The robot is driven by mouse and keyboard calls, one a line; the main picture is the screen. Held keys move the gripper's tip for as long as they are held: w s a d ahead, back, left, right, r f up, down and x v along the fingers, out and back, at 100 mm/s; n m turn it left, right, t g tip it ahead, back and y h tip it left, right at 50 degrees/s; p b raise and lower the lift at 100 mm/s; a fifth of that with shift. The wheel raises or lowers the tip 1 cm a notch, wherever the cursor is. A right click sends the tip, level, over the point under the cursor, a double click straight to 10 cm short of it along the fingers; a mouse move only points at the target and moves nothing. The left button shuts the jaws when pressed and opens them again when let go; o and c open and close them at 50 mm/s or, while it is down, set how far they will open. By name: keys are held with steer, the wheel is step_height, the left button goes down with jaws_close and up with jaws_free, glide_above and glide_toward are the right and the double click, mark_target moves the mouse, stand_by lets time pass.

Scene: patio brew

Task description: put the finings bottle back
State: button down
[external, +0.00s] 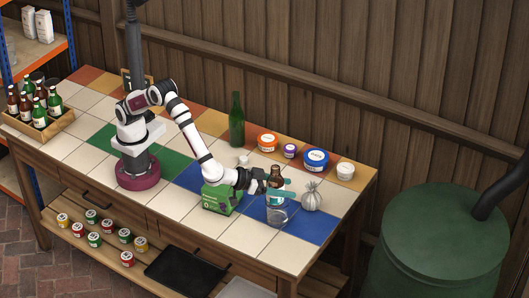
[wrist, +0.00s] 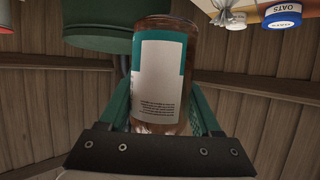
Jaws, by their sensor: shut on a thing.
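The finings bottle (wrist: 160,75) is brown with a white and teal label; its small print is too fine to read. My gripper (wrist: 155,105) is shut on it, a green finger on each side. In the external view, the bottle (external: 276,181) stands upright in my gripper (external: 280,192) over the right part of the tiled bench (external: 262,237). The fingers hide part of it. A clear glass vessel (external: 277,215) shows just below the fingers; I cannot tell whether the bottle is inside, above or behind it.
A green box (external: 216,201) stands left of my gripper, a grey tied sack (external: 311,197) right. Behind are a green bottle (external: 237,120) and orange (external: 267,142), purple (external: 290,151), blue (external: 316,160) and white (external: 345,171) tubs. Front right tiles are clear. A green tank (external: 445,240) stands beyond.

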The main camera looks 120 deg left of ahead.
steer(key=s+a+n+g+y, duration=0.4)
steer(key=s+a+n+g, duration=0.2)
steer(key=s+a, duration=0.9)
steer(key=a+f, duration=0.5)
steer(key=f, duration=0.1)
steer(key=a+f, duration=0.6)
steer(key=shift+w+a+f, duration=0.1)
steer(key=shift+a+f, duration=0.05)
steer(key=shift+f, duration=1.8)
steer(key=shift+f, duration=0.15)
steer(key=shift+c, duration=0.4)
jaws_free()
